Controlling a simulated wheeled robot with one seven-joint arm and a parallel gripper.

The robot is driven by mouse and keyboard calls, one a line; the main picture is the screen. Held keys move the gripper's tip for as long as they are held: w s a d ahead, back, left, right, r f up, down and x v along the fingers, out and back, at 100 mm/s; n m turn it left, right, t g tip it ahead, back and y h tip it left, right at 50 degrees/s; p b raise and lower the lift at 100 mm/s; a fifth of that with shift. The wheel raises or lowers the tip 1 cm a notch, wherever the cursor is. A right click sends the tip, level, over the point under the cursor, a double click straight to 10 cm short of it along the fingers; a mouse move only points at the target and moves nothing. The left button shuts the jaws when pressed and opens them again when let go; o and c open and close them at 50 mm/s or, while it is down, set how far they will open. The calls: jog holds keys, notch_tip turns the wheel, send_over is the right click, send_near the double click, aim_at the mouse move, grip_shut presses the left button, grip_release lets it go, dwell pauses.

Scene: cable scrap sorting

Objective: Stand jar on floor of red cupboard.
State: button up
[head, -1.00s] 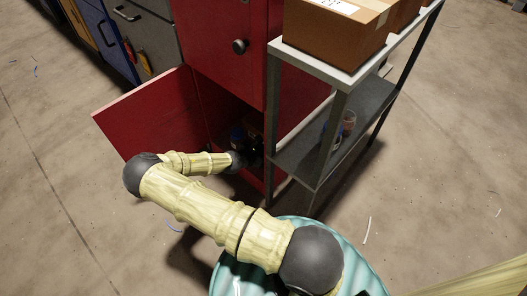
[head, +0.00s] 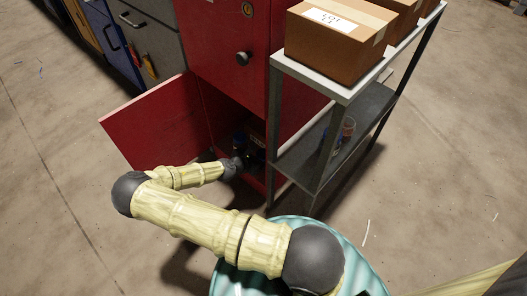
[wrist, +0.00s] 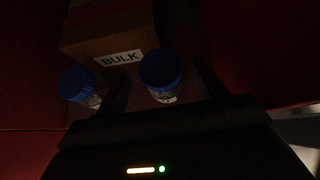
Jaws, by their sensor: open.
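The red cupboard (head: 228,87) has its lower door (head: 158,122) open. My gripper (wrist: 165,88) is inside the dark lower compartment, open, one finger on each side of a jar with a blue lid (wrist: 160,69). That jar looks upright; I cannot tell whether the fingers touch it or what its base rests on. A second blue-lidded jar (wrist: 79,84) is just outside the left finger. In the head view my gripper is largely lost in shadow.
A cardboard box marked BULK (wrist: 110,40) is behind the jars. Red cupboard walls close in on both sides. A grey metal shelf (head: 312,71) stands to the right, with cartons (head: 338,40) on top and small containers (head: 347,128) below.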

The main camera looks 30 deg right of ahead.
jog(key=p+v, duration=0.3)
jog(key=v, duration=0.4)
jog(key=shift+r, duration=0.15)
